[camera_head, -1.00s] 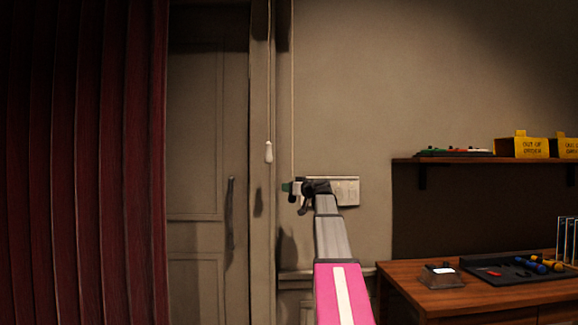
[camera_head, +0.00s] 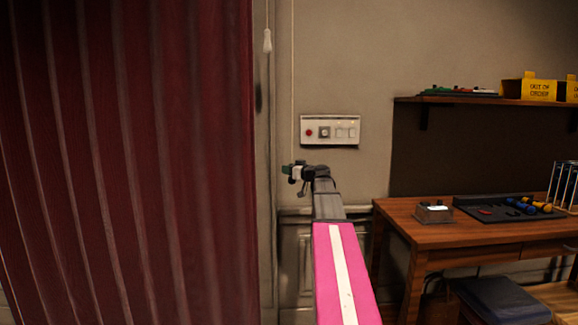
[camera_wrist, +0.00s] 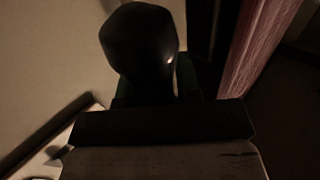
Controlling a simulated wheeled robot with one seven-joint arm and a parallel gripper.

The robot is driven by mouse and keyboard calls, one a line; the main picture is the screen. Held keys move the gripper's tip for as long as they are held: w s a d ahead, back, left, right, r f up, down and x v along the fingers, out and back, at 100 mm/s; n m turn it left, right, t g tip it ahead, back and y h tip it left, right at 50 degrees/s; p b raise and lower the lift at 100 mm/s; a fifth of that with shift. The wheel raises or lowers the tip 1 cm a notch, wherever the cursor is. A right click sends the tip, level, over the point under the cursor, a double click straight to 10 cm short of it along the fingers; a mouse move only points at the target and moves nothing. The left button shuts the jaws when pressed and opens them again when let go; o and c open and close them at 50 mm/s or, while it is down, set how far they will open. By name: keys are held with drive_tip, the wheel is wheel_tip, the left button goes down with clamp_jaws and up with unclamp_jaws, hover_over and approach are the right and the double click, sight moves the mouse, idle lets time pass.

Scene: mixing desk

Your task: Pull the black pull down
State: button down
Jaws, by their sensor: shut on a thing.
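The black pull (camera_wrist: 138,45) is a dark rounded knob, large in the wrist view. My gripper (camera_head: 291,170) is shut on it, with green finger pads partly visible on both sides of it in the wrist view. In the head view the pull itself is mostly hidden by my gripper. A thin cord (camera_head: 292,90) runs straight up from it along the wall. A white pull (camera_head: 267,41) hangs on another cord to the left, well above my gripper.
A dark red curtain (camera_head: 130,150) fills the left side, close to the cords. A switch panel (camera_head: 330,131) is on the wall just above and right of my gripper. A wooden desk (camera_head: 400,212) and a shelf (camera_head: 460,101) are at the right.

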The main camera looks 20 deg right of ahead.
drive_tip(key=c, duration=0.9)
unclamp_jaws()
drive_tip(key=v, duration=1.1)
drive_tip(key=shift+a, duration=0.1)
